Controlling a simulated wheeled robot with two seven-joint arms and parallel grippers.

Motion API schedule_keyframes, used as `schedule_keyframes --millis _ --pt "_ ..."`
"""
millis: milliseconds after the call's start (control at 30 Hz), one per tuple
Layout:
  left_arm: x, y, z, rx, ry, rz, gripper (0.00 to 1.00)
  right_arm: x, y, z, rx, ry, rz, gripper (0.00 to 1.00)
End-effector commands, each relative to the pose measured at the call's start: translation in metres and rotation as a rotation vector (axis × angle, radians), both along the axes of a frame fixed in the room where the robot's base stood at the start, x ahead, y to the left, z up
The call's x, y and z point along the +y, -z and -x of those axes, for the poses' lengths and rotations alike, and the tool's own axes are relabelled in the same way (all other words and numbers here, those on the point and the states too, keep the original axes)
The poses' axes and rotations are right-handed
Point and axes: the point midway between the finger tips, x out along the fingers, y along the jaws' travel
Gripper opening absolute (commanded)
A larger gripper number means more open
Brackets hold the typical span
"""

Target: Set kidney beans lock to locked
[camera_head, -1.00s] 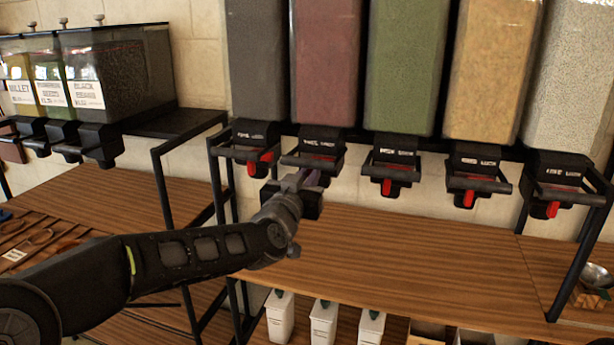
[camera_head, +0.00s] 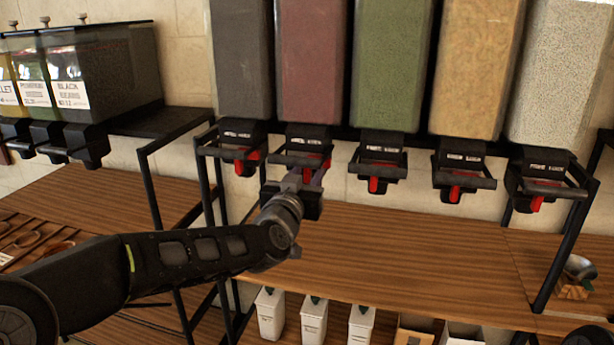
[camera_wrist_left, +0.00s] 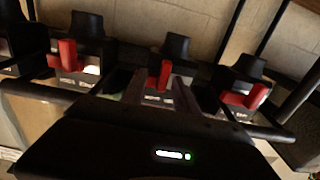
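The dark red bean bin (camera_head: 312,60), likely the kidney beans, is second from left in the tall row. Its dispenser head (camera_head: 300,140) sits below it, with a small red lock lever partly hidden by my gripper. My left gripper (camera_head: 303,180) is just under this head. In the left wrist view, my two fingers (camera_wrist_left: 160,92) are apart. The red lever (camera_wrist_left: 165,72) shows between them, roughly upright in that picture, with gaps beside it. I cannot tell whether the fingers touch it. My right gripper is not in view.
Black bar handles front the dispensers. A wooden shelf (camera_head: 400,255) below is mostly clear, with a metal scoop (camera_head: 578,268) at right. White containers (camera_head: 313,320) stand lower. Smaller bins (camera_head: 90,75) are at left.

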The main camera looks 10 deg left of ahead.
Motion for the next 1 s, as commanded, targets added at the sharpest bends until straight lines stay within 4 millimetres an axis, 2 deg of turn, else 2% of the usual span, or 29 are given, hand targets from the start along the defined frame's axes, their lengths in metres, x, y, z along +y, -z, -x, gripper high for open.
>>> schedule_keyframes --millis 167,533,700,1000 --pt "0.001 0.0 0.014 -0.002 0.0 -0.001 0.35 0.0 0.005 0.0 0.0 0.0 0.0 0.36" --pt "0.004 0.0 0.069 -0.002 0.001 -0.001 0.35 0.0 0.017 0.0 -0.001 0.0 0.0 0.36" --pt "0.004 0.001 0.077 0.0 0.001 0.0 0.35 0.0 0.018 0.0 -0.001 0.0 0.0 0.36" --pt "0.004 0.0 0.077 0.001 0.001 0.006 0.35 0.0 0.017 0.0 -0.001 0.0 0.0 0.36"
